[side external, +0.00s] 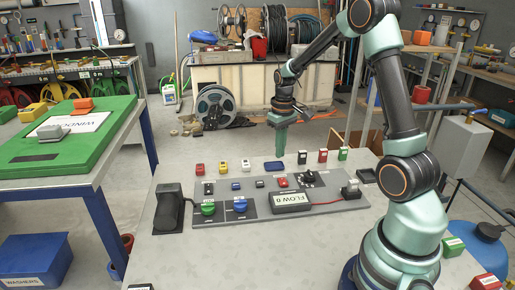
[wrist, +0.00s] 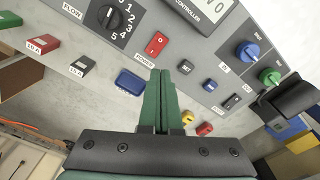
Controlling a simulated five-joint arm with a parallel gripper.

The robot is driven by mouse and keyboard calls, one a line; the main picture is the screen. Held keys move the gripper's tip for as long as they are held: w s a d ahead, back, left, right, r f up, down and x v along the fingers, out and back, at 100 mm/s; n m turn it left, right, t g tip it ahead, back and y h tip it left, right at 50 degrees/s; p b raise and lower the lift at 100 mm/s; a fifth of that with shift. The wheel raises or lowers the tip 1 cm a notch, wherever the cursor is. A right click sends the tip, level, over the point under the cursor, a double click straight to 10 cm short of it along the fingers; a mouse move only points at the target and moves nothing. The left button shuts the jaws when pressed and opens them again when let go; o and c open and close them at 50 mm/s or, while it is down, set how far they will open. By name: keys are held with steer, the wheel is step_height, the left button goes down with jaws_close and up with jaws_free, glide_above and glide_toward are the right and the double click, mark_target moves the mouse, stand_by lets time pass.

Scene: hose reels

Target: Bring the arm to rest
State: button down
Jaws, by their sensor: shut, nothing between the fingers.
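My gripper (side external: 280,150) hangs pointing down above the far part of the grey table, near a blue block (side external: 274,165). In the wrist view my gripper's green fingers (wrist: 160,75) are together with nothing between them. The fingers overlap the table and panel edge in that view, and the blue block (wrist: 131,81) shows just left of them. I cannot tell the exact height of the fingertips above the table.
A grey control panel (side external: 335,207) with a flow controller (side external: 290,201), green knob (side external: 208,208) and blue knob (side external: 240,205) lies on the table. Several small blocks line its far side. A black device (side external: 168,207) stands at left. The table's front is mostly clear.

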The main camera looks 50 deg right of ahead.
steer(key=s+a+r+n+t, duration=0.1)
steer(key=s+a+r+t, duration=0.1)
steer(key=s+a+r, duration=0.2)
steer(key=s+a+r+n+t, duration=0.1)
steer(key=s+a+r+t, duration=0.2)
steer(key=a+r, duration=0.7)
steer(key=s+a, duration=0.2)
steer(key=a, duration=0.4)
steer(key=shift+s+n, duration=0.2)
steer(key=shift+n, duration=0.2)
